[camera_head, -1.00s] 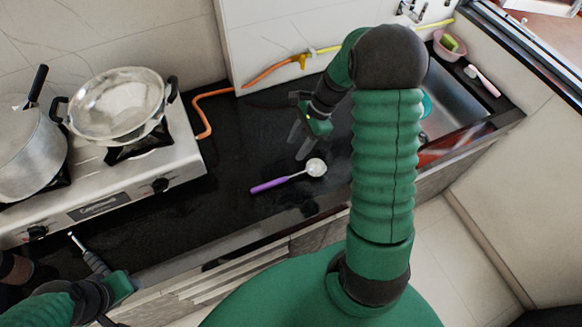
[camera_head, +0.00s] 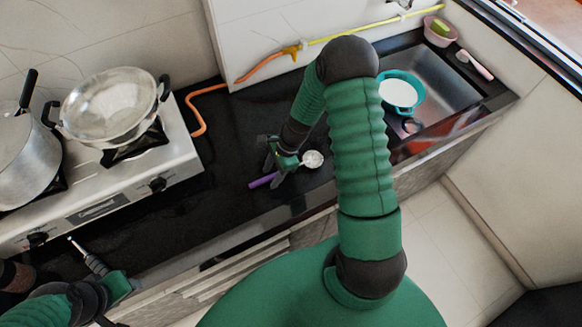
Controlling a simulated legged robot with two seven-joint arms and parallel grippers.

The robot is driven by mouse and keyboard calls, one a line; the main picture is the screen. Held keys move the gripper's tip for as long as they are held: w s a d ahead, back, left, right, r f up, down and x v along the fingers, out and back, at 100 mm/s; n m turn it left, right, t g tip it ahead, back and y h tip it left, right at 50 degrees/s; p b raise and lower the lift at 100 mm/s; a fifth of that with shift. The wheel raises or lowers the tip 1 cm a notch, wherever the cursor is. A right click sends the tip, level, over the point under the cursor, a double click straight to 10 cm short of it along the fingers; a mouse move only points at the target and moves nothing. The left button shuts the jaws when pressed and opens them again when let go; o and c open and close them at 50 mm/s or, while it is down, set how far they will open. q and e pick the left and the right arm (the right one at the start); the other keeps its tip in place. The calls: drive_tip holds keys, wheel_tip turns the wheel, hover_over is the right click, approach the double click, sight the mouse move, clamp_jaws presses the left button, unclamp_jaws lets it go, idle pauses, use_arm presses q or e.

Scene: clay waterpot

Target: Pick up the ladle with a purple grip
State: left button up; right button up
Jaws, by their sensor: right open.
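The ladle lies on the black counter. Its purple grip (camera_head: 263,181) points to the left and its pale round bowl (camera_head: 313,159) is at the right. My right gripper (camera_head: 272,172) is open at the ladle, over the part between grip and bowl, and hides the middle of the handle. I cannot tell whether the fingers touch it or are around it. My left arm comes in at the lower left; its gripper (camera_head: 88,255) is by the counter's front edge below the stove, and its jaw state is unclear.
A gas stove (camera_head: 120,185) with a wok (camera_head: 108,105) and a pot (camera_head: 20,150) stands at the left. A sink (camera_head: 440,85) with a teal-rimmed bowl (camera_head: 417,84) is at the right. The counter left of the ladle is clear.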

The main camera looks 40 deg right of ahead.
drive_tip(key=shift+d, duration=0.1)
clamp_jaws()
drive_tip(key=shift+r, duration=0.1)
drive_tip(key=shift+r, duration=0.2)
wheel_tip(320, 180, up, 3)
drive_tip(key=shift+r, duration=0.1)
drive_tip(key=s+d, duration=0.3)
drive_tip(key=s, duration=0.1)
drive_tip(key=s+d+b, duration=0.1)
drive_tip(key=s+d, duration=0.2)
drive_tip(key=s, duration=0.1)
drive_tip(key=s+d+r+b, duration=0.1)
drive_tip(key=s+d, duration=0.2)
drive_tip(key=s, duration=0.2)
drive_tip(key=shift+s+r, duration=0.1)
drive_tip(key=shift+s, duration=0.05)
